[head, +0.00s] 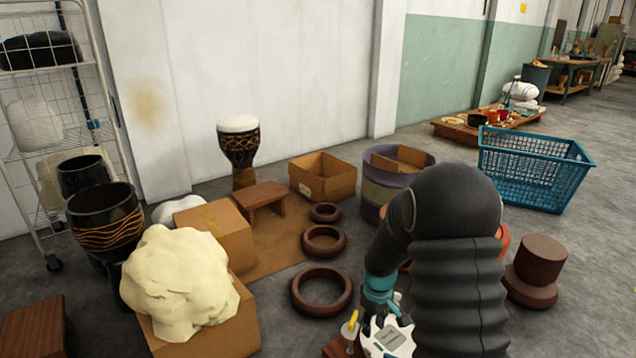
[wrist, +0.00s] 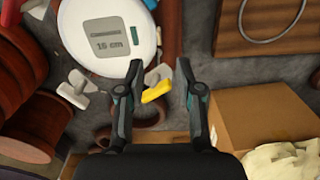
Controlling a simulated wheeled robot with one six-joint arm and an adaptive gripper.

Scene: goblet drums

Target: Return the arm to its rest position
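My gripper (wrist: 160,72) is open in the wrist view, its two dark fingers apart. A small yellow piece (wrist: 156,91) shows between the fingers; I cannot tell whether it touches them. A white round device (wrist: 108,38) marked "10 cm" lies beyond the left finger. In the head view my black arm (head: 458,270) bends down at the centre right and hides much behind it. The white device (head: 388,336) and the yellow piece (head: 350,326) show at its lower left. My fingers are not clearly visible there.
Brown rings (head: 322,290), a cardboard box (head: 322,178), a small wooden stool (head: 262,198) and a goblet drum (head: 240,150) stand left of my arm. A cream lump (head: 178,282) sits on a box at front left. A blue crate (head: 533,168) stands right; grey floor beyond it is open.

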